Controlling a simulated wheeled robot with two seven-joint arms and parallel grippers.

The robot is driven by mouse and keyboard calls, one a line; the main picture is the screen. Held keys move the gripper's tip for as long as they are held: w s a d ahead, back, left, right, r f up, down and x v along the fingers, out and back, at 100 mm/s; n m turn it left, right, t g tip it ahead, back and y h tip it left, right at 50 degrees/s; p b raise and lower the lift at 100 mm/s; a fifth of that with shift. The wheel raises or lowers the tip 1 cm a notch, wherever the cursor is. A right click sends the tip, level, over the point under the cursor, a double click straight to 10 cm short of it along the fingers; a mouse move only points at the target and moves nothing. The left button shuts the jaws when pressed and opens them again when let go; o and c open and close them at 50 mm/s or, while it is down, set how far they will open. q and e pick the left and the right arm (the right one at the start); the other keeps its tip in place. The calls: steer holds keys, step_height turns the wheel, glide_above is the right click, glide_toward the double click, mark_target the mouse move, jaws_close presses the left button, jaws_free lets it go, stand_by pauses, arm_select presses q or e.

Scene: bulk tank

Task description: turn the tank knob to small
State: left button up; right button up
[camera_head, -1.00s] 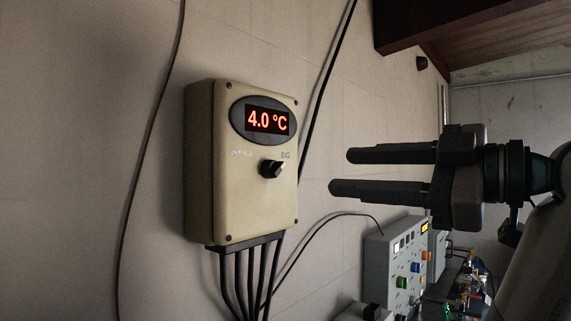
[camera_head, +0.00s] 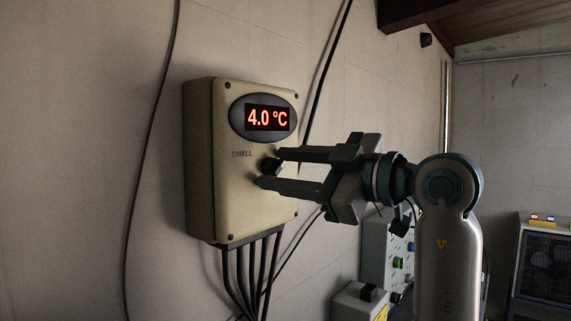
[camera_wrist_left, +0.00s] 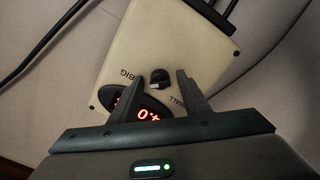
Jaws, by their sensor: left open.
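The tank knob (camera_head: 270,164) is small and black. It sits on the front of a beige control box (camera_head: 235,200) on the wall. My left gripper (camera_head: 268,168) is open, with one fingertip above the knob and one below it in the head view. In the left wrist view the knob (camera_wrist_left: 159,78) lies between the two spread fingers, with a visible gap on at least one side. The SMALL label (camera_head: 242,154) shows left of the knob. The BIG label (camera_wrist_left: 127,74) shows only in the wrist view; the gripper hides it in the head view.
The box's display (camera_head: 267,118) reads 4.0 °C. Black cables (camera_head: 250,275) hang from its underside. A grey panel with coloured buttons (camera_head: 376,240) stands behind my arm at lower right. The wall left of the box is clear apart from one cable (camera_head: 150,150).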

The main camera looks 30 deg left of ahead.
arm_select(q)
steer(key=c, duration=1)
steer(key=shift+c, duration=0.2)
